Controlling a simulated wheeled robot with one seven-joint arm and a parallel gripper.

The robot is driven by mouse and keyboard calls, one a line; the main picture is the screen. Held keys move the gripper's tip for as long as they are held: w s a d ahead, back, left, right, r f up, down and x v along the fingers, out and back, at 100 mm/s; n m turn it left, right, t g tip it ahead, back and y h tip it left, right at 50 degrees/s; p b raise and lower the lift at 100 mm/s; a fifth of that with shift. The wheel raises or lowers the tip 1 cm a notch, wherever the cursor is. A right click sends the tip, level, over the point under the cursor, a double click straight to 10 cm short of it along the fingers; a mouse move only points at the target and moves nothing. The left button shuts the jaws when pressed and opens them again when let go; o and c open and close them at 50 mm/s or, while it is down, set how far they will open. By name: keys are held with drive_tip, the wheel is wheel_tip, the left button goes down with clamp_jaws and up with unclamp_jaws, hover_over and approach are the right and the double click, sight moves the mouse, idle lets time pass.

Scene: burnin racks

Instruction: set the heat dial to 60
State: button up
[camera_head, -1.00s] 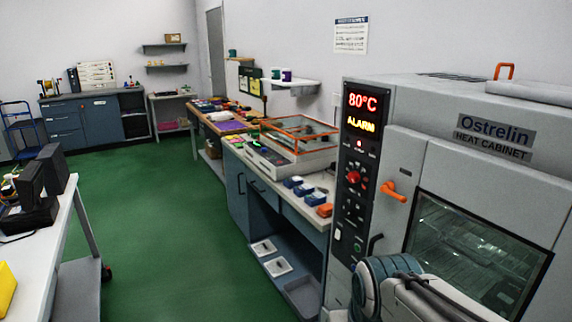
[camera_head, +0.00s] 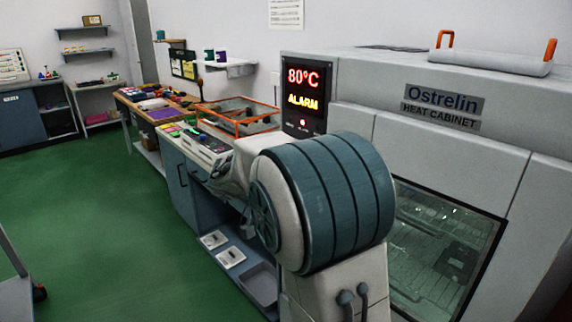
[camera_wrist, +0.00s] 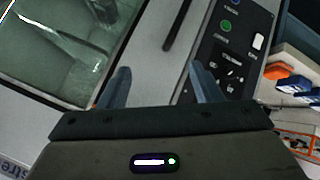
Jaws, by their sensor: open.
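The heat cabinet (camera_head: 395,85) stands at the right in the head view. Its display (camera_head: 304,88) reads 80°C with ALARM under it. The heat dial is hidden behind my arm in the head view, and I cannot make it out in the wrist view. In the wrist view the control panel (camera_wrist: 232,58) is at the right, with a green button and a white switch. My gripper (camera_wrist: 162,85) is open and empty, its two fingers pointing toward the cabinet front, the right finger near the panel's edge. A dark handle (camera_wrist: 182,25) lies beyond the fingers.
The cabinet's glass window (camera_head: 447,250) is right of my arm; it also fills the upper left of the wrist view (camera_wrist: 65,45). A bench with an orange-framed tray (camera_head: 236,118) runs left of the cabinet. Green floor (camera_head: 110,220) is open at the left.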

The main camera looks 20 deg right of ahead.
drive_tip(key=w+a+m+t+h, duration=0.3)
drive_tip(key=w+m+t+h, duration=0.3)
drive_tip(key=w, duration=1.2)
drive_tip(key=w+d+n+g+h+p, duration=0.1)
drive_tip(key=w+d+p, duration=0.2)
drive_tip(key=d, duration=0.9)
drive_tip(key=shift+w+d+r, duration=0.35)
drive_tip(key=shift+w+r, duration=0.05)
drive_tip(key=shift+w, duration=0.35)
drive_tip(key=shift+c, duration=0.2)
drive_tip(key=c, duration=0.9)
